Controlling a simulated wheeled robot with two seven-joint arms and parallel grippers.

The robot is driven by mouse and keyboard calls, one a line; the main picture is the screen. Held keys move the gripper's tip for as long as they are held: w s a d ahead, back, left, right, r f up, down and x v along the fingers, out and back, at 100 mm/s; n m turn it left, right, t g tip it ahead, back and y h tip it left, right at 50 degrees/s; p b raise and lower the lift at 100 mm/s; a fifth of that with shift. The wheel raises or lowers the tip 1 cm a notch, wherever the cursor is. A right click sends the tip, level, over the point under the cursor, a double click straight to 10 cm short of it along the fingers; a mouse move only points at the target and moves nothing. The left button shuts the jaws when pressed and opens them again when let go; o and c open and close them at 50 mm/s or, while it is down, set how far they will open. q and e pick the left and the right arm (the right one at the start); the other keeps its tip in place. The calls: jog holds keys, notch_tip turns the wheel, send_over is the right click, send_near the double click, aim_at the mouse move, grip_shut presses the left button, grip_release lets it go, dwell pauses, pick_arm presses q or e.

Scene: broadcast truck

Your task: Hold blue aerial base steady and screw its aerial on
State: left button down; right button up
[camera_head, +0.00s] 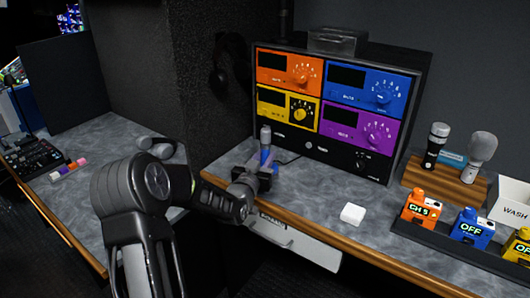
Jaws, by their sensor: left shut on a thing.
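My left gripper (263,176) reaches in from the left, low over the front edge of the grey counter, and is shut on the blue aerial base (265,157). Only small blue parts of the base show around the dark fingers. A grey upright cylinder (265,134) shows right above the blue part; I cannot tell whether it is the aerial or how it is joined. My right gripper is not in view.
A rack with orange, blue, yellow and purple dial panels (333,110) stands behind. A white block (352,214) lies on the counter (310,190).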

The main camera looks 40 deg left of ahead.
pick_arm(q)
jog(key=shift+f, duration=0.85)
jog(key=shift+f+b, duration=0.65)
jog(key=shift+b, duration=0.35)
jog(key=c, duration=1.4)
grip_release()
jog(key=o, duration=0.3)
jog(key=shift+f, duration=0.1)
jog(key=shift+s, duration=0.15)
jog(key=b+v, duration=0.1)
jog(key=v, duration=0.6)
jog(key=shift+s+d, duration=0.15)
jog(key=shift+s, duration=0.15)
